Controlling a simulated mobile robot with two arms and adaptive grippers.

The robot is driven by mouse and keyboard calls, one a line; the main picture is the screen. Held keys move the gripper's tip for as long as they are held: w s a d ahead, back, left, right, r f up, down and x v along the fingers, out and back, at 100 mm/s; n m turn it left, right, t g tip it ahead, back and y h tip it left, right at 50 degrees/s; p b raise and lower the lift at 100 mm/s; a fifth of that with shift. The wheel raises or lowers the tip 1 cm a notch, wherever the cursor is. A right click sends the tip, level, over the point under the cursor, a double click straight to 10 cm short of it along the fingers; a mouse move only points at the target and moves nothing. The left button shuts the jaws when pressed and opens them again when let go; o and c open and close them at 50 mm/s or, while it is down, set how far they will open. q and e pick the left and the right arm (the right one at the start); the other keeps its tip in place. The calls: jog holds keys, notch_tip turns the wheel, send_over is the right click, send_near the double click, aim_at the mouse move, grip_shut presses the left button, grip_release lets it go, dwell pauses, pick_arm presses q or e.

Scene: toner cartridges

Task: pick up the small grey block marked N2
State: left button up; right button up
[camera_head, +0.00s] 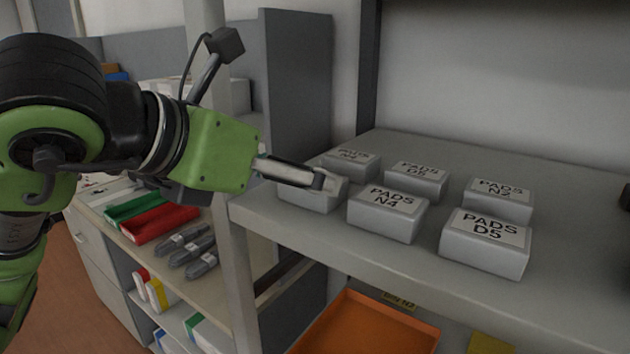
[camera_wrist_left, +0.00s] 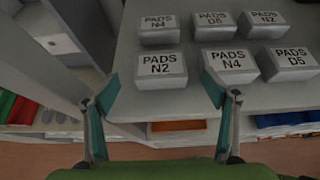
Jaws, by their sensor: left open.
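Several small grey blocks with white labels stand in two rows on the grey shelf. The front-left block marked PADS N2 (camera_wrist_left: 161,82) lies between my left fingertips in the left wrist view. In the head view this block (camera_head: 308,200) is partly covered by my left gripper (camera_head: 322,183), and its label is hidden. The gripper is open, its fingers at the block's two sides; I cannot tell whether they touch it. A second block marked N2 (camera_head: 498,206) stands back right, and it also shows in the left wrist view (camera_wrist_left: 264,31). My right gripper is not in view.
A block marked N4 (camera_head: 386,225) stands close right of the front-left one, then a D5 block (camera_head: 484,256). A shelf post (camera_head: 240,270) rises at the shelf's left end. An orange tray (camera_head: 370,325) sits below.

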pick_arm(q)
jog(key=shift+w+d+f+p, duration=0.15)
jog(key=shift+w+d+p, duration=0.25)
jog(key=shift+p, duration=0.35)
jog(key=p+x, duration=0.1)
jog(key=x, duration=0.2)
jog(key=shift+w+f, duration=0.1)
jog(key=shift+w, duration=0.05)
jog(key=shift+w+d+f, duration=0.1)
jog(key=shift+w, duration=0.1)
jog(key=shift+s, duration=0.1)
jog(key=c, duration=1.2)
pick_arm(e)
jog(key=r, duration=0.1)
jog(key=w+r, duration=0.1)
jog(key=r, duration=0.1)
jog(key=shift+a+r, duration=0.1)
